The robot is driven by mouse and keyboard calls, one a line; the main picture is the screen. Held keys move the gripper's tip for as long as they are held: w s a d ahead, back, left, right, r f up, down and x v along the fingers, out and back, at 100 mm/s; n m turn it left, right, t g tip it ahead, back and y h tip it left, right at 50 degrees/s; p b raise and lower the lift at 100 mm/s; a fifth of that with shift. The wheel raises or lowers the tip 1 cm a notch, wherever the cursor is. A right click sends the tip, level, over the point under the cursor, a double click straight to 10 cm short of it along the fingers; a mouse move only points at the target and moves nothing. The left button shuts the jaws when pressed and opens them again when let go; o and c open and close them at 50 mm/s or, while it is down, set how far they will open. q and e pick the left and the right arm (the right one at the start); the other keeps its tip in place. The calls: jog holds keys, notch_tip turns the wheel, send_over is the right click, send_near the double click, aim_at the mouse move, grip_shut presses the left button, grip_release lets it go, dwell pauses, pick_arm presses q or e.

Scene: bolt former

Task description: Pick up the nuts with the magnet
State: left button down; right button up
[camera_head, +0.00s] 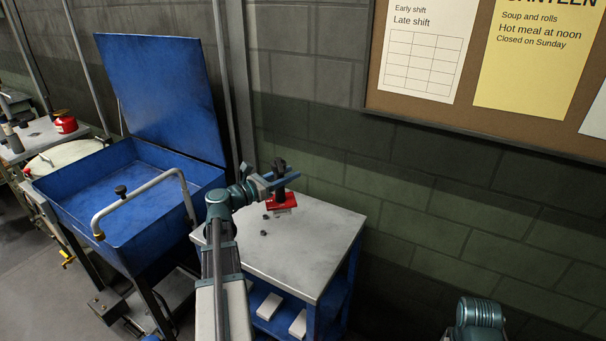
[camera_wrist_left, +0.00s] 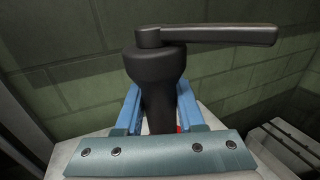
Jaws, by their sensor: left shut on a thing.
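The magnet (camera_head: 281,202) has a red body, a pale underside and a black handle. My left gripper (camera_head: 283,180) is shut on that handle and holds the magnet over the far part of the grey tabletop (camera_head: 310,255). In the left wrist view the black handle (camera_wrist_left: 157,75), with a lever across its top, stands between the blue fingers of my left gripper (camera_wrist_left: 160,108). Small dark nuts (camera_head: 264,233) lie on the tabletop, left of and in front of the magnet. I cannot tell whether any nut clings to its underside. My right gripper is out of view.
A blue parts washer (camera_head: 165,90) with its lid up and a bent spout (camera_head: 140,190) stands left of the table. A block wall is behind, with a notice board (camera_head: 440,118) at upper right. Pale blocks (camera_head: 268,306) sit on the table's lower shelf.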

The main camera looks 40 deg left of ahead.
pick_arm(q)
jog(key=s+a, duration=0.4)
jog(key=s, duration=0.1)
jog(key=shift+s+a+r, duration=0.4)
jog(key=shift+r, duration=0.05)
jog(key=shift+f, duration=0.1)
notch_tip(320, 180, down, 9)
jog(key=b, duration=0.9)
dwell(1.1)
notch_tip(320, 180, up, 8)
jog(key=p, duration=0.8)
dwell(0.4)
jog(key=shift+w, duration=0.1)
dwell(0.4)
